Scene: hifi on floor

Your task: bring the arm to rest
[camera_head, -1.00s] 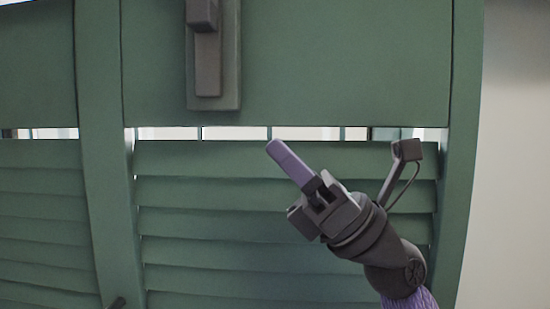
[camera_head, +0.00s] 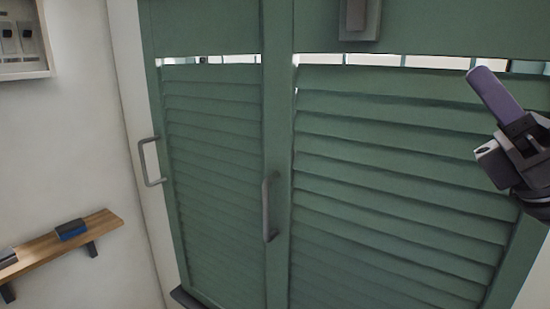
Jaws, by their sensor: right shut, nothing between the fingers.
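My right gripper (camera_head: 495,94) is at the right edge of the head view, in front of the right green louvered door. Its purple fingers are shut together with nothing between them and point up and to the left. Part of its wrist and the rest of the arm run out of the picture on the right. It appears apart from the door, though the exact gap is hard to tell. My left gripper is not in view.
Two green louvered doors (camera_head: 395,185) fill the middle, with grey handles (camera_head: 268,207) and (camera_head: 146,162). A grey latch (camera_head: 357,16) is at the top. At left, a wooden shelf (camera_head: 97,224) holds a blue-black item (camera_head: 70,230); above it hangs a pale box (camera_head: 38,68).

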